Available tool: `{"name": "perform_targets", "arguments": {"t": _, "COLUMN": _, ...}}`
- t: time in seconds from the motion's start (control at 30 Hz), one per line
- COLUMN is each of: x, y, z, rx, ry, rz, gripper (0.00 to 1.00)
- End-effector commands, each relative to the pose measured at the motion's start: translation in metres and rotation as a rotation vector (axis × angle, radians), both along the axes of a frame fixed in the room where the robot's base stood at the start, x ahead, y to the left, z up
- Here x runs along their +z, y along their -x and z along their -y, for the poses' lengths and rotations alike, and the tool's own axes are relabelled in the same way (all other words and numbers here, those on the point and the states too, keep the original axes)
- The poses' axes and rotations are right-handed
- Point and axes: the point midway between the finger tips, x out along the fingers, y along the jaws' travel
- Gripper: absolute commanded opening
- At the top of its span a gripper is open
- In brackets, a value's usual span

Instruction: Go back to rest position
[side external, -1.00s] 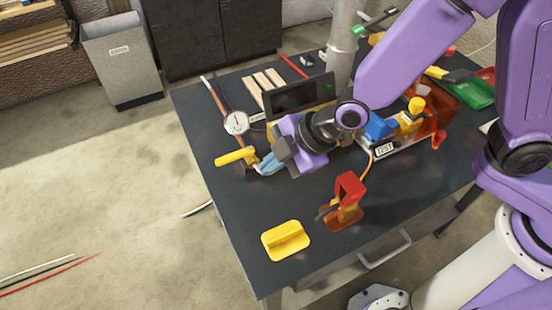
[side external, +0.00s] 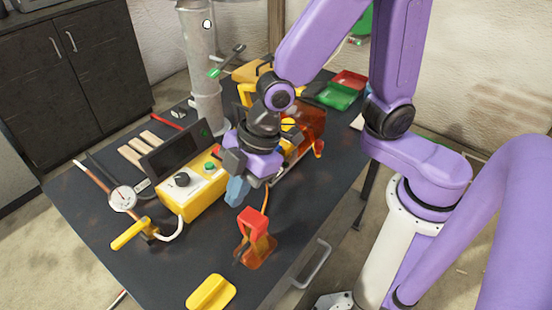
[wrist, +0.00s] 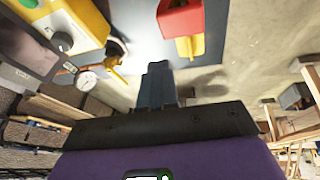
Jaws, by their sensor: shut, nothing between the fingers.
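My gripper (side external: 237,190) is shut and empty, its blue-grey fingers together. In the side external view it hangs above the dark table (side external: 100,225), to the right of the yellow control box (side external: 190,193) and behind the red-topped clamp piece (side external: 253,222). In the wrist view the closed fingers (wrist: 158,85) point up the picture over the table, with the yellow box (wrist: 75,22) at upper left and the red piece (wrist: 180,18) at upper right. My wrist hides part of the gear behind it on the table.
A round dial gauge (side external: 123,198) and a yellow-handled tool (side external: 130,233) lie at the left. A yellow block (side external: 211,292) is at the front edge. A grey post (side external: 205,80) rises at the back. Green (side external: 337,96) and red trays stand at the far right.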

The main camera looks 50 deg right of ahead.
Motion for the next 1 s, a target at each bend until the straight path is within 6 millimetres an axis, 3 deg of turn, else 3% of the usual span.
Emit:
{"name": "perform_targets", "arguments": {"t": 0.4, "x": 0.028, "y": 0.079, "z": 0.127, "rx": -0.220, "ry": 0.173, "rz": -0.185, "gripper": 0.00}}
{"name": "perform_targets", "arguments": {"t": 0.6, "x": 0.037, "y": 0.111, "z": 0.173, "rx": -0.317, "ry": 0.251, "rz": -0.225, "gripper": 0.00}}
{"name": "perform_targets", "arguments": {"t": 0.77, "x": 0.040, "y": 0.123, "z": 0.190, "rx": -0.355, "ry": 0.283, "rz": -0.236, "gripper": 0.00}}
{"name": "perform_targets", "arguments": {"t": 1.0, "x": 0.041, "y": 0.125, "z": 0.192, "rx": -0.361, "ry": 0.289, "rz": -0.237, "gripper": 0.00}}
